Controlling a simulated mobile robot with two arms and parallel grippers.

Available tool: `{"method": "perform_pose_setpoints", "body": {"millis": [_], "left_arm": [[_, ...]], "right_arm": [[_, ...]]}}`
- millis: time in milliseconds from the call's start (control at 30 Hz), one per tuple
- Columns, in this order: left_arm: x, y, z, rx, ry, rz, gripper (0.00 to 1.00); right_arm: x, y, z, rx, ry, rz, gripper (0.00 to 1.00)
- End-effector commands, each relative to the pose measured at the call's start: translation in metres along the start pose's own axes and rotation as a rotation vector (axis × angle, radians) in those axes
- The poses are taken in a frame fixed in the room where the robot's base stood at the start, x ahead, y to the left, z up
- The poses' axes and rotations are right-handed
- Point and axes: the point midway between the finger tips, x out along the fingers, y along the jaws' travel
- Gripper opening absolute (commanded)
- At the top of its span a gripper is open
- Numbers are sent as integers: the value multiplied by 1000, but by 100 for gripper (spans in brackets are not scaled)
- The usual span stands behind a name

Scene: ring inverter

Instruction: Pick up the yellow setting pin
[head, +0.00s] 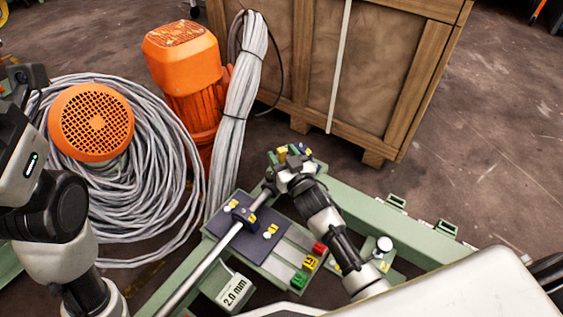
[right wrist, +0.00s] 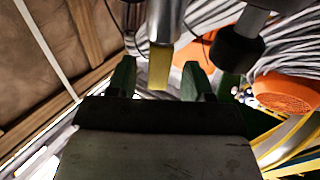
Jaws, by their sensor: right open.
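My right gripper (head: 288,158) reaches in from the lower right of the head view, above the green frame, and is small there. In the right wrist view its two dark green fingers (right wrist: 158,80) stand apart. A yellow pin-like piece (right wrist: 159,68) shows in the gap between them, below a metal cylinder. I see space on both sides of it. A small yellow patch (head: 282,154) shows at the gripper in the head view; I cannot tell if it is the same piece. My left arm is at the left edge; its gripper is not visible.
A dark panel (head: 222,222) carries small yellow pieces, beside red (head: 319,249), yellow (head: 309,262) and green (head: 299,280) blocks and a "2.0 mm" sign (head: 233,289). A metal bar crosses it. An orange motor (head: 184,62), cable coils (head: 160,190) and a wooden crate (head: 385,60) stand behind.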

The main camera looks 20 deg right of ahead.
Motion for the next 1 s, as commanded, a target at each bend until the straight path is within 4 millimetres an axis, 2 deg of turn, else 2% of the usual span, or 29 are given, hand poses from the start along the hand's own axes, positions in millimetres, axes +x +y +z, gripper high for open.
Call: {"method": "perform_pose_setpoints", "body": {"millis": [200,500,567,833,1000], "left_arm": [[6,4,-12,7,55,20,43],[10,4,-13,8,61,23,43],[10,4,-13,8,61,23,43],[10,4,-13,8,61,23,43],[10,4,-13,8,62,23,43]], "right_arm": [[26,2,2,-1,1,0,51],[30,2,-1,0,0,0,51],[30,2,-1,0,0,0,43],[30,2,-1,0,0,0,2],[30,2,-1,0,1,0,0]]}}
